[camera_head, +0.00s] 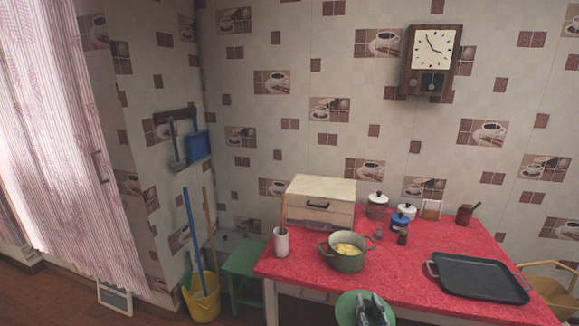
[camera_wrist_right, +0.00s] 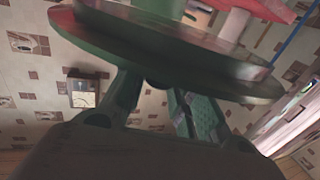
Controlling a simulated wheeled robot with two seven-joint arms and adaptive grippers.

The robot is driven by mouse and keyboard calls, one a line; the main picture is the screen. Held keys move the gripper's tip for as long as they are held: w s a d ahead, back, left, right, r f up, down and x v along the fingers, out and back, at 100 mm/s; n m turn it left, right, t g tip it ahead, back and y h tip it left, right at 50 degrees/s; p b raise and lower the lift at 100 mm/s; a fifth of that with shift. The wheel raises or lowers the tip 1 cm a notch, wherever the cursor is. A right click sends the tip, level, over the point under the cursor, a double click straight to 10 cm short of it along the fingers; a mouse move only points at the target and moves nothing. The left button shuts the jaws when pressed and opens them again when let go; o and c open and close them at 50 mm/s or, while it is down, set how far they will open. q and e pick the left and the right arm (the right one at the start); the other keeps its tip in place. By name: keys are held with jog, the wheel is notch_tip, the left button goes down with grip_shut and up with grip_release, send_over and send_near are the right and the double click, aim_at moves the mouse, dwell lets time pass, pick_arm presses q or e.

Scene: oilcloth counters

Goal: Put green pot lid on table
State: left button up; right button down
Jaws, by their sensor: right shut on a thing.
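The green pot lid (camera_head: 349,303) is at the bottom of the head view, in front of the table's near edge. My right gripper (camera_head: 373,310) is shut on it. In the right wrist view the lid (camera_wrist_right: 170,48) fills the top, seen close and edge-on, with the gripper fingers (camera_wrist_right: 155,88) reaching up to it. The lid's knob is hidden by the fingers. The table (camera_head: 410,258) has a red patterned oilcloth. A green pot (camera_head: 347,262) stands on it, uncovered, with yellow food inside. My left gripper is not in view.
A black tray (camera_head: 478,276) lies at the table's right. A white cup (camera_head: 281,242), a bread box (camera_head: 320,201) and several jars stand at the left and back. Red cloth is clear between pot and tray. A green stool (camera_head: 243,262) and yellow bucket (camera_head: 202,298) stand left.

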jog(key=shift+a+r, duration=0.15)
dwell(0.5)
jog(key=shift+a+r+n+y, duration=0.2)
jog(key=shift+a+n+y, duration=0.1)
jog(key=shift+a+y, duration=0.2)
jog(key=shift+a+r+n+y, duration=0.2)
jog(key=shift+a+n+y, duration=0.1)
jog(key=shift+a+y, duration=0.15)
jog(key=shift+s, duration=0.1)
jog(key=shift+s+d+f, duration=0.3)
jog(key=shift+f, duration=0.1)
jog(key=shift+m+h, duration=0.6)
jog(key=shift+h, duration=0.35)
jog(key=s+f, duration=0.1)
jog(key=s+d+f, duration=0.1)
jog(key=f, duration=0.1)
jog(key=s+f, duration=0.1)
jog(key=f, duration=0.1)
jog(key=shift+s+d+f, duration=0.15)
jog(key=shift+d+f, duration=0.1)
jog(key=shift+d, duration=0.1)
jog(key=shift+s+f, duration=0.3)
